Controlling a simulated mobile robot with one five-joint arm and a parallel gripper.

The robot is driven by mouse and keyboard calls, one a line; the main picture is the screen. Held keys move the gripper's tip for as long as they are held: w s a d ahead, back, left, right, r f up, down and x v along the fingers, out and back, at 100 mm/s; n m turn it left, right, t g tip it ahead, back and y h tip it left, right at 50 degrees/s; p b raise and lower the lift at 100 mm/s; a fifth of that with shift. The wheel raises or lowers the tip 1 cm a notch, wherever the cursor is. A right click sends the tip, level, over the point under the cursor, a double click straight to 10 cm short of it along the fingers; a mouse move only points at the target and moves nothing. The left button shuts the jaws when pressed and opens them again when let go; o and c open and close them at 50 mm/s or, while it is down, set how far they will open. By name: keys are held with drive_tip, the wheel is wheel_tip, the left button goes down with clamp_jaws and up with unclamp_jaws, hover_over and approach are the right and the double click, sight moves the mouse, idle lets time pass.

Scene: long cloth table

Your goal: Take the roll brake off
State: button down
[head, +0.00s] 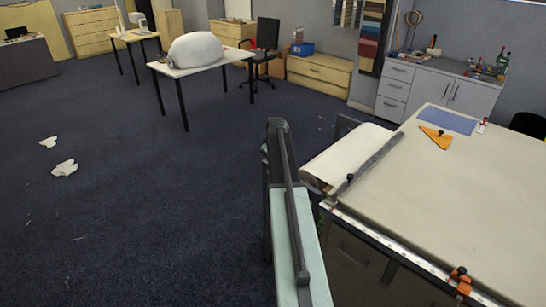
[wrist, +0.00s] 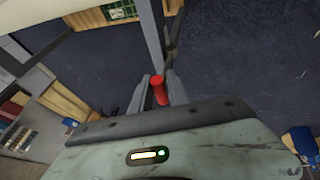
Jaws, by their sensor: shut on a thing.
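My gripper (wrist: 159,78) shows in the wrist view with a finger on each side of a red knob or handle (wrist: 159,92). It is shut on this red handle, which looks like the roll brake's handle. A dark thin bar (wrist: 172,42) lies just beyond the fingers, and I cannot tell if it joins the handle. In the head view a pale cloth roll (head: 343,158) lies at the left end of the long table (head: 455,215). My arm stands in front there. The gripper and the red handle are hidden in the head view.
A dark bar (head: 376,158) crosses the cloth by the roll. An orange triangle (head: 437,137) and a blue mat (head: 448,119) lie on the table. The floor to the left is open, with white scraps (head: 64,168).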

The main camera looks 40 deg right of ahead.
drive_tip(key=shift+w+d+r, duration=0.2)
drive_tip(key=shift+w, duration=0.25)
drive_tip(key=c, duration=1.7)
unclamp_jaws()
drive_tip(key=o, duration=0.3)
drive_tip(key=shift+w+f, duration=0.1)
drive_tip(key=shift+f, duration=0.05)
drive_tip(key=shift+o, duration=0.2)
drive_tip(key=shift+w+d+f, duration=0.1)
drive_tip(key=p+v, duration=0.7)
drive_tip(key=v, duration=0.1)
